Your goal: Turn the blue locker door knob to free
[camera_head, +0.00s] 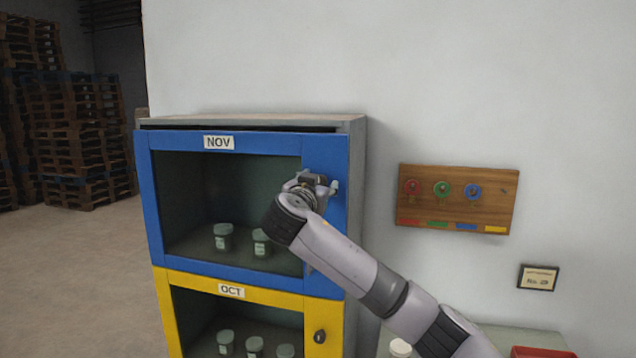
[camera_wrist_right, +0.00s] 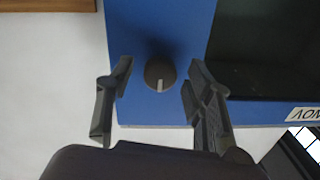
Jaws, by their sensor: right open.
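The blue locker door (camera_head: 325,153), labelled NOV, is closed on the upper compartment. Its dark round knob (camera_wrist_right: 160,73) with a light pointer mark shows in the right wrist view, on the blue door frame (camera_wrist_right: 185,30). In the head view my gripper hides the knob. My right gripper (camera_wrist_right: 157,85) is open, with one finger on each side of the knob and visible gaps between fingers and knob. In the head view my right gripper (camera_head: 318,183) is at the right side of the blue door. My left gripper is not in view.
Below is a yellow door (camera_head: 325,312) labelled OCT, with its own dark knob (camera_head: 320,337). Jars (camera_head: 223,238) stand behind the doors. A wooden board (camera_head: 457,198) with coloured rings and a small sign (camera_head: 538,277) are on the wall to the right.

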